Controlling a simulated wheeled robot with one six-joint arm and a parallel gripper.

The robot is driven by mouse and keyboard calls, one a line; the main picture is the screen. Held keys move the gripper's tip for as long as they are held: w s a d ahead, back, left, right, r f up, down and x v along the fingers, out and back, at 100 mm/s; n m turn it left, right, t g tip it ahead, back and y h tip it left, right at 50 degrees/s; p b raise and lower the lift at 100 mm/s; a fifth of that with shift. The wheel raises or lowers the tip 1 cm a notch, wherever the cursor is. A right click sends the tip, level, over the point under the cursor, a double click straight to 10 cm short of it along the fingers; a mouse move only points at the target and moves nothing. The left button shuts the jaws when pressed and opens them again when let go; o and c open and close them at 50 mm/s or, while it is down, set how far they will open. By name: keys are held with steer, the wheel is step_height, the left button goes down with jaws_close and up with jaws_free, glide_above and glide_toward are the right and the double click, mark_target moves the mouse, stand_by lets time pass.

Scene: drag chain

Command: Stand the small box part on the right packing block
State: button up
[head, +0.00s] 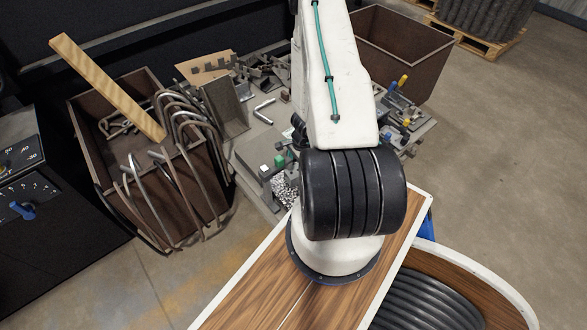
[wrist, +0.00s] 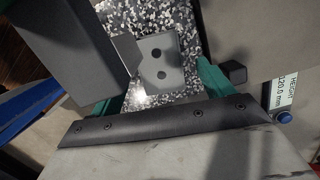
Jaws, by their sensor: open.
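In the wrist view, my gripper (wrist: 162,80) is open, with a green finger on each side. A small light-grey piece with two dark round holes (wrist: 165,48) shows between and beyond the fingers, over a black-and-white speckled surface (wrist: 184,17). It may be the small box part; I cannot tell whether the fingers touch it. A large grey block (wrist: 70,50) stands at the left, and I cannot tell whether it is a packing block. In the head view, my arm hides most of the work spot, and I cannot make out the right packing block.
A gauge display reading 120.0 mm (wrist: 285,92) is at the right of the wrist view. In the head view, a brown bin with bent rods (head: 95,150) stands left, and another brown bin (head: 415,50) at the back. Metal parts crowd the bench. Open floor lies right.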

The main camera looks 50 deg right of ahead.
mark_target(296, 171)
steer(key=f, duration=0.6)
steer(key=shift+w+a, duration=0.1)
steer(key=shift+a, duration=0.2)
steer(key=shift+r, duration=0.1)
steer(key=c, duration=1.3)
steer(key=shift+o, duration=0.2)
steer(key=shift+r, duration=0.6)
steer(key=shift+d, duration=0.15)
steer(key=shift+s+d, duration=0.2)
steer(key=shift+d, duration=0.65)
steer(key=shift+s+d, duration=0.25)
steer(key=shift+d, duration=0.55)
steer(key=shift+s+d, duration=0.2)
steer(key=shift+d, duration=0.65)
steer(key=shift+r, duration=0.1)
step_height(296, 171, up, 7)
